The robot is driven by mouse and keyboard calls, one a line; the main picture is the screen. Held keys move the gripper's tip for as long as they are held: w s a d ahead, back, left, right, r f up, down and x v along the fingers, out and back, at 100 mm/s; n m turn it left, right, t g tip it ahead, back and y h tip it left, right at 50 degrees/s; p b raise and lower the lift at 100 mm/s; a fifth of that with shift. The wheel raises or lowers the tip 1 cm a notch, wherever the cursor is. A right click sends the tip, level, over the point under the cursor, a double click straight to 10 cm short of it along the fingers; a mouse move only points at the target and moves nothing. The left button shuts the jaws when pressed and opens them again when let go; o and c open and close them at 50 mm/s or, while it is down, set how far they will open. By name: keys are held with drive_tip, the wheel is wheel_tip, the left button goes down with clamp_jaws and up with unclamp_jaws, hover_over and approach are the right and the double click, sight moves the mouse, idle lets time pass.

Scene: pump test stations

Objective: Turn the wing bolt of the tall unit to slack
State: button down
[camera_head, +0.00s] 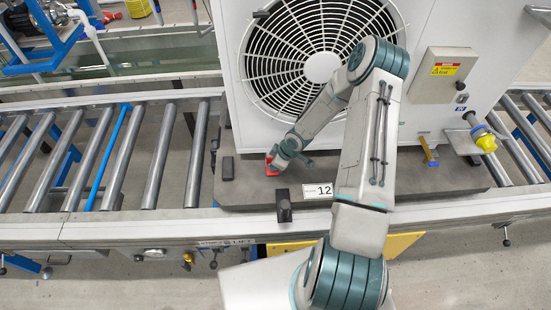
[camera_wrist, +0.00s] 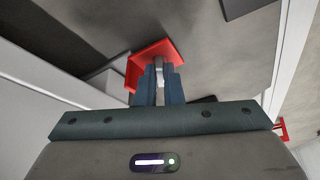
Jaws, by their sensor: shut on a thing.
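The tall unit (camera_head: 420,110) is a big white housing with a round fan grille, standing on a dark grey base board. A red bracket (camera_head: 272,165) sits at its lower front edge; it also shows in the wrist view (camera_wrist: 140,62). A small grey metal piece, apparently the wing bolt (camera_wrist: 158,66), stands at the red bracket. My gripper (camera_wrist: 160,88) is shut on it, with one dark finger on either side. In the head view my gripper (camera_head: 277,162) reaches down to the bracket from the right. The fingers hide most of the bolt, so its turn angle cannot be told.
A black post (camera_head: 284,206) and a plate marked 12 (camera_head: 317,191) are at the board's front edge. A yellow-capped valve (camera_head: 486,142) sticks out at right. Roller conveyors (camera_head: 160,150) run on both sides. Another red piece (camera_wrist: 281,130) shows at right in the wrist view.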

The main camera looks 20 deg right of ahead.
drive_tip(key=shift+n+p, duration=0.5)
drive_tip(key=shift+p, duration=0.15)
drive_tip(key=c, duration=1.6)
unclamp_jaws()
drive_tip(key=shift+o, duration=0.2)
drive_tip(key=v, duration=1.4)
drive_tip(key=shift+w, duration=0.2)
drive_tip(key=shift+d, duration=0.1)
